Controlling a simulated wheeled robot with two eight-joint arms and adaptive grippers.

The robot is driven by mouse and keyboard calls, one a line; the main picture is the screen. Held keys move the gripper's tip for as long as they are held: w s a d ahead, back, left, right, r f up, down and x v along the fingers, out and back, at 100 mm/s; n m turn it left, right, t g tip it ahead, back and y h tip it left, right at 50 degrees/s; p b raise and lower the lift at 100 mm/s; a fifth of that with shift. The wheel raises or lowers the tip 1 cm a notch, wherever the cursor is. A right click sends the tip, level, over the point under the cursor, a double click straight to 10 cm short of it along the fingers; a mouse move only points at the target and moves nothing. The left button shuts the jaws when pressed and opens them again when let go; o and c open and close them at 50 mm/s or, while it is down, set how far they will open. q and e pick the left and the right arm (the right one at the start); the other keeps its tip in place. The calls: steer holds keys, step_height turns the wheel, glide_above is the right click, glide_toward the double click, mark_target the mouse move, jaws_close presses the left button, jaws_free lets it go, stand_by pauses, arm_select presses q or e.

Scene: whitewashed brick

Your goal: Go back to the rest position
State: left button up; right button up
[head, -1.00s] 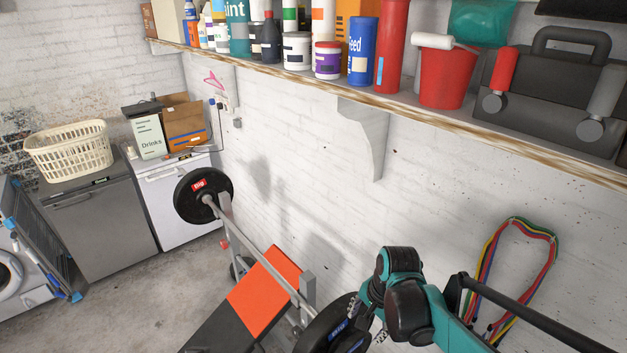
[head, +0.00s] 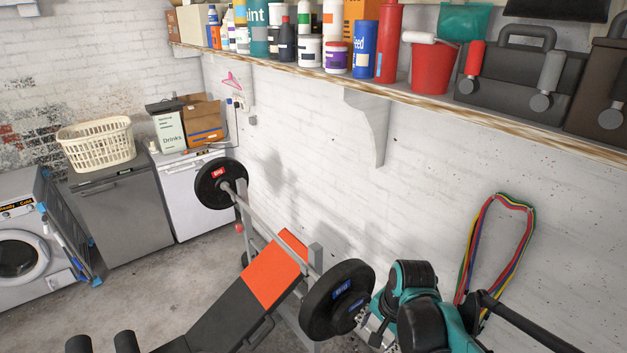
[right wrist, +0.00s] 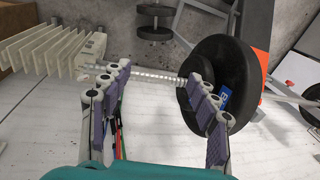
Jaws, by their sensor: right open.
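My right arm comes in at the lower right of the head view, with its gripper (head: 372,322) low beside the near weight plate (head: 338,300) of the barbell. In the right wrist view the same gripper (right wrist: 160,84) is open, its fingers wide apart. The barbell's silver end (right wrist: 145,75) shows across the gap between the fingertips, and the black plate (right wrist: 222,75) is just beyond the right finger. I cannot tell whether the fingers touch the bar or plate. Nothing is held. My left gripper is in neither view.
A weight bench (head: 265,275) stands left of my right arm. A wall shelf (head: 420,103) with bottles, a red bucket (head: 432,68) and toolboxes runs above. Resistance bands (head: 495,240) hang on the wall to the right. A radiator (right wrist: 50,50) and dumbbells (right wrist: 154,20) show too.

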arm_select(q)
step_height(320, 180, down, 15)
steer(key=b, duration=1.4)
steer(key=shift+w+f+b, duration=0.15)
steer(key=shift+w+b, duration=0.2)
steer(key=shift+b, duration=0.05)
arm_select(e)
steer(key=s+d+f+n+t+h, duration=0.1)
steer(key=s+d+f+n+t, duration=0.2)
steer(key=s+f+n, duration=0.6)
step_height(320, 180, down, 3)
steer(key=shift+s+r+n+t, duration=0.1)
steer(key=shift+s+n+t, duration=0.25)
steer(key=shift+t, duration=0.65)
